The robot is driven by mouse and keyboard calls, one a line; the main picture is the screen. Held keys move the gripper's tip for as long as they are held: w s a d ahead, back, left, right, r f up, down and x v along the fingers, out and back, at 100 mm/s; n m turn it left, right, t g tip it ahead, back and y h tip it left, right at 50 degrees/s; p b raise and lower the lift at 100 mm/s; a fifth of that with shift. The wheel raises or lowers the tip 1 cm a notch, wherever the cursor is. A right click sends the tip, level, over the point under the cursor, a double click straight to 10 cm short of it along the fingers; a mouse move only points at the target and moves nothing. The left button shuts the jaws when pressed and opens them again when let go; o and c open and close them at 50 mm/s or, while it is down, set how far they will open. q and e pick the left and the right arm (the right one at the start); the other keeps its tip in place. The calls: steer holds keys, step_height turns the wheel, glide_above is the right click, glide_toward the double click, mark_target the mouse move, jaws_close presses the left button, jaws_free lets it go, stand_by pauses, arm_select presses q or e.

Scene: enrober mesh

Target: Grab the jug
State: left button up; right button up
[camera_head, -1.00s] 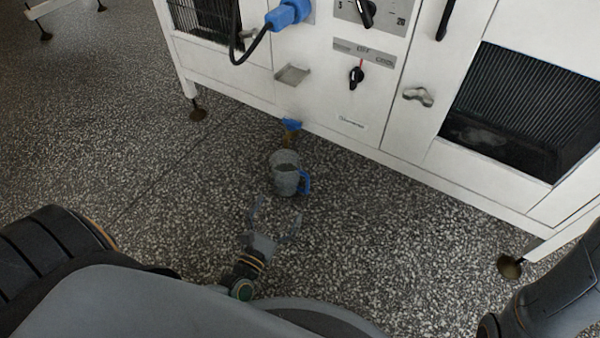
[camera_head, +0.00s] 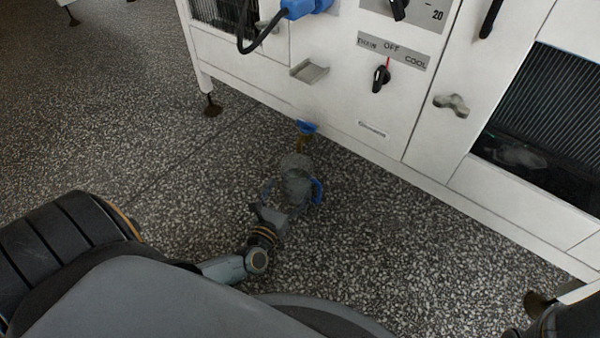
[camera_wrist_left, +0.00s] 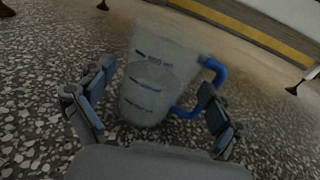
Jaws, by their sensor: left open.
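The jug (camera_head: 296,162) is grey and translucent with a blue handle (camera_head: 317,190). In the head view it is below the blue-handled tap at the machine's lower edge, partly hidden by my left gripper (camera_head: 291,190). The left wrist view shows the jug (camera_wrist_left: 150,88) with blue markings, between the open fingers of my left gripper (camera_wrist_left: 157,78). The left finger is apart from the jug's wall. The right finger overlaps the blue handle in the picture; I cannot tell whether they touch. My right gripper is not in view.
The white machine (camera_head: 340,120) with knobs and a blue plug (camera_head: 300,8) stands behind the jug. The tap (camera_head: 305,130) sticks out just above it. A machine foot (camera_head: 212,106) stands to the left. The speckled floor (camera_head: 400,250) around the jug is clear.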

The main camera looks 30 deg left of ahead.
mark_target(302, 163)
arm_select(q)
steer(key=w+b, duration=0.1)
steer(key=w, duration=0.1)
steer(key=w+a+b, duration=0.1)
steer(key=shift+w+f, duration=0.15)
steer(key=shift+w, duration=0.7)
steer(key=c, duration=1.3)
steer(key=shift+r, duration=0.2)
steer(key=shift+c, duration=0.4)
steer(key=shift+r, duration=0.1)
